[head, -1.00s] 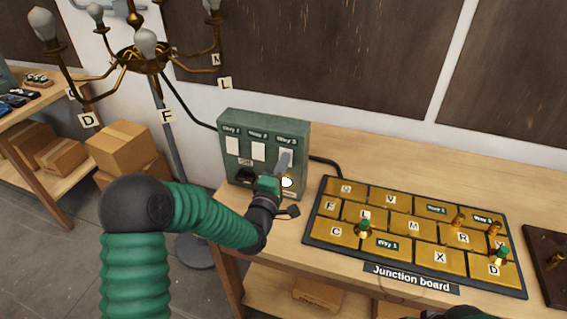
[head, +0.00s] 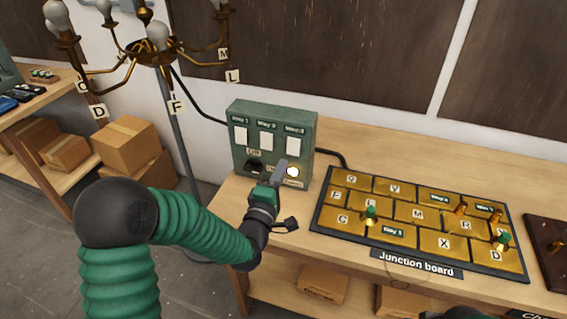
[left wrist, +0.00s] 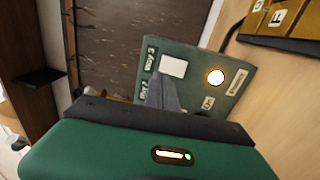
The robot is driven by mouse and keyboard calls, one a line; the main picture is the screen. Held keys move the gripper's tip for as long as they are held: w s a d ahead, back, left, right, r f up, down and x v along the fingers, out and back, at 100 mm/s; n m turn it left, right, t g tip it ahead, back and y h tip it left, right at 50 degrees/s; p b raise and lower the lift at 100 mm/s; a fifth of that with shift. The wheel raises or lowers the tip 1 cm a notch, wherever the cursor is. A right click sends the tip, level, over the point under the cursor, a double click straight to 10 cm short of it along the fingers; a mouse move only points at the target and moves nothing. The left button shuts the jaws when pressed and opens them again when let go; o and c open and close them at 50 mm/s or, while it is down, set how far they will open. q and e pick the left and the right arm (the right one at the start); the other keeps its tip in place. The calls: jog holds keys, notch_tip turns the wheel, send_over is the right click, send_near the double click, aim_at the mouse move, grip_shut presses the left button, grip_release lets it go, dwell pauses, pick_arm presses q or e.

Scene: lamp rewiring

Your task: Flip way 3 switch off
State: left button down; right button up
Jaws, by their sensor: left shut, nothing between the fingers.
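The green switch box (head: 312,135) stands at the back left of the bench, with labels Way 1, Way 2 and Way 3 above three white plates. The Way 3 plate (head: 296,146) is at the right. A bright round light (head: 292,172) glows below it. My left gripper (head: 280,166) is shut and empty in front of the box's lower part, just left of the light. In the left wrist view, its fingers (left wrist: 164,94) overlap the box face beside a white plate. Contact and any switch lever's position cannot be told. My right gripper's fingers do not show.
The junction board (head: 418,214) with brass plates and several pegs lies right of the box. A brass chandelier (head: 150,50) hangs on the left, with a grey stand behind my left arm. A black cable (head: 335,156) runs behind the box.

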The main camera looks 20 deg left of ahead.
pick_arm(q)
jog(key=s+r, duration=0.1)
jog(key=s, duration=0.4)
jog(key=s+f+m+g, duration=0.4)
jog(key=f+m+g, duration=0.1)
jog(key=f+m, duration=0.15)
jog(key=s+f+m+g, duration=0.4)
jog(key=f+m, duration=0.1)
jog(key=f, duration=0.2)
jog(key=s+a+f+m+g, duration=0.1)
jog(key=s+f+m+g, duration=0.2)
jog(key=s, duration=1.2)
jog(key=m+g, duration=0.3)
jog(key=g, duration=0.1)
jog(key=shift+a+f+g+y, duration=0.15)
jog(key=shift+a+g+y, duration=0.15)
jog(key=shift+a, duration=0.05)
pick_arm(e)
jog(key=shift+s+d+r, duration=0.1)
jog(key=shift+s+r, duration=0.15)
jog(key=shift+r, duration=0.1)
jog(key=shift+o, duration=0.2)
